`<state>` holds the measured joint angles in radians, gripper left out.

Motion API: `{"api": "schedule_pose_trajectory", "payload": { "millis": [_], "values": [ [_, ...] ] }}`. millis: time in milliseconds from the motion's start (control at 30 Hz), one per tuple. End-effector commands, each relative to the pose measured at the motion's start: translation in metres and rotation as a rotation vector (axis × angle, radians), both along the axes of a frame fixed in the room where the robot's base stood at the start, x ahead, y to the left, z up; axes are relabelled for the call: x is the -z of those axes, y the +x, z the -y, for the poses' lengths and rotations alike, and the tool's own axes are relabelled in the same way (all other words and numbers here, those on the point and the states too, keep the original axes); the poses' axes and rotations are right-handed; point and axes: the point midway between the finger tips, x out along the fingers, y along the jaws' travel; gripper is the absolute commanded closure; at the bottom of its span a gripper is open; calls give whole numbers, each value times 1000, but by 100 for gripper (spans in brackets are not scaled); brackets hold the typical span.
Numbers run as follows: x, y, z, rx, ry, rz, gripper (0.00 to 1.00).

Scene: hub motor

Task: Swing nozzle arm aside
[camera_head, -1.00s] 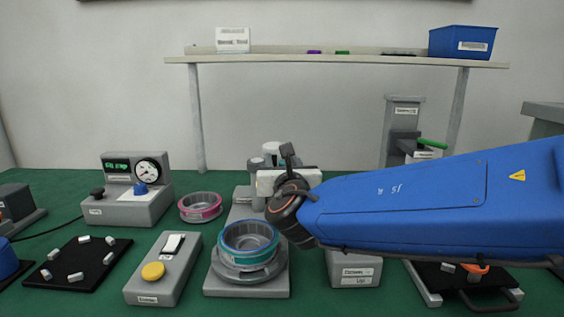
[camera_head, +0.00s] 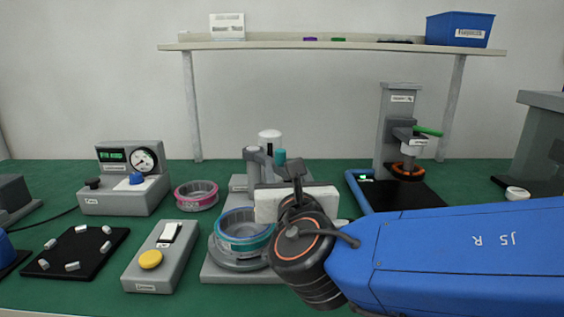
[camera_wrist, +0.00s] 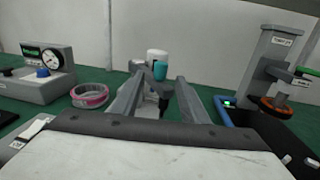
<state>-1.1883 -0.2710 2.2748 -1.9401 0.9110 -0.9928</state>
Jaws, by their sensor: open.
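The nozzle arm (camera_head: 262,160) is a grey post and arm with a white cap and a teal tip (camera_head: 281,157). It stands behind a round grey fixture (camera_head: 238,264) holding a teal-rimmed ring (camera_head: 243,230). My gripper (camera_wrist: 160,80) is open and empty. In the wrist view its two fingers point forward, and the teal tip (camera_wrist: 160,70) shows between and beyond them, apparently not touching.
A pink ring (camera_head: 197,196) lies left of the fixture. A button box (camera_head: 160,262), a gauge box (camera_head: 125,190) and a black mat (camera_head: 75,253) are further left. A grey press (camera_head: 400,130) with an orange ring stands at the right. A shelf (camera_head: 330,46) runs behind.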

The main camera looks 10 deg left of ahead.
Motion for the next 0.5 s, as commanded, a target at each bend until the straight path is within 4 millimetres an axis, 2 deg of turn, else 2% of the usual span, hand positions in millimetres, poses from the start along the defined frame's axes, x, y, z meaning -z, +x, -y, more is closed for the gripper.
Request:
{"api": "schedule_pose_trajectory", "payload": {
  "millis": [200,500],
  "values": [
    [0,-27,9,-2,1,0,60],
    [1,-40,15,1,0,-1,60]
  ]
}}
